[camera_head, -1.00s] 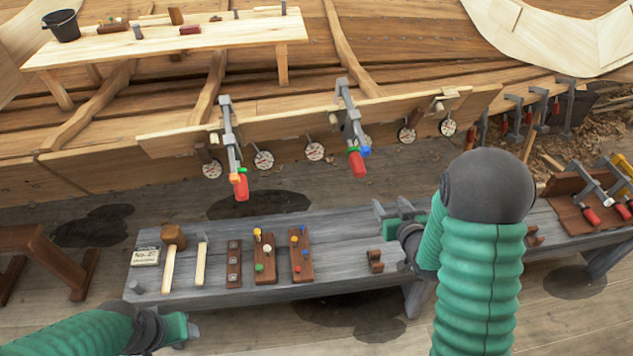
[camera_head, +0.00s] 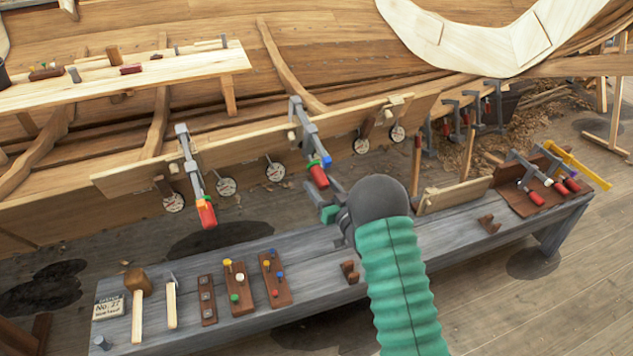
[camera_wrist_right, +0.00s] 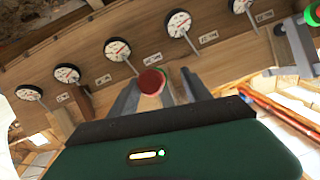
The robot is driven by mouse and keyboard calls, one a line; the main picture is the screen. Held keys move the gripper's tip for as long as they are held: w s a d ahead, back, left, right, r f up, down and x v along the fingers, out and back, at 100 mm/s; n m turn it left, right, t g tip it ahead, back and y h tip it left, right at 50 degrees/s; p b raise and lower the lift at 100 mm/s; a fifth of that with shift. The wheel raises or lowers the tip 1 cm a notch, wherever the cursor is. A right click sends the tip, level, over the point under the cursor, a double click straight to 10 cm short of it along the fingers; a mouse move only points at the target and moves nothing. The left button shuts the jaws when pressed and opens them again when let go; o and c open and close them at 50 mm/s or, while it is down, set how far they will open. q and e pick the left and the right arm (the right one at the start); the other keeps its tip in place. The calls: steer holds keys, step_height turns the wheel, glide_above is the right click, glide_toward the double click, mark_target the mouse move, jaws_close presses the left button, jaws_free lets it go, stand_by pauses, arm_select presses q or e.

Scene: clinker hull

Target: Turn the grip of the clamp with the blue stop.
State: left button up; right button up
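The clamp with the blue stop (camera_head: 327,161) hangs on the plank edge of the hull. Its red grip (camera_head: 318,177) points down toward me. In the head view my right gripper (camera_head: 325,192) is just below that grip, its fingers apart. In the right wrist view the round end of a red grip (camera_wrist_right: 152,82) shows between the two grey fingers of my right gripper (camera_wrist_right: 160,92), with gaps that look free on both sides. Whether a finger touches it I cannot tell. A second clamp (camera_head: 190,160), with an orange stop and red grip, hangs to the left. My left gripper is out of view.
Several round dials (camera_head: 275,172) hang along the plank (camera_head: 240,155). The grey bench (camera_head: 190,330) below carries a mallet (camera_head: 138,290), peg blocks (camera_head: 275,280) and a rack of clamps (camera_head: 520,190) at the right. A wooden table (camera_head: 190,80) stands at upper left.

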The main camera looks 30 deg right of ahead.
mark_target(321, 181)
steer(key=shift+w+d+f, duration=0.15)
steer(key=shift+w+d, duration=0.2)
steer(key=shift+w, duration=0.25)
steer(key=shift+w+d+f, duration=0.15)
steer(key=shift+w+d, duration=0.2)
steer(key=shift+w, duration=0.2)
steer(key=shift+w+d+f, duration=0.15)
steer(key=shift+w+d, duration=0.05)
steer(key=shift+d, duration=0.25)
steer(key=shift+a, duration=0.4)
steer(key=shift+c, duration=0.8)
steer(key=shift+a+r, duration=0.3)
steer(key=shift+a, duration=0.05)
steer(key=c, duration=0.5)
steer(key=shift+c, duration=1.1)
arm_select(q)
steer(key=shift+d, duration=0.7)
arm_select(e)
steer(key=shift+s+d+f, duration=0.1)
steer(key=shift+d+f, duration=0.05)
steer(key=shift+d, duration=0.2)
jaws_close()
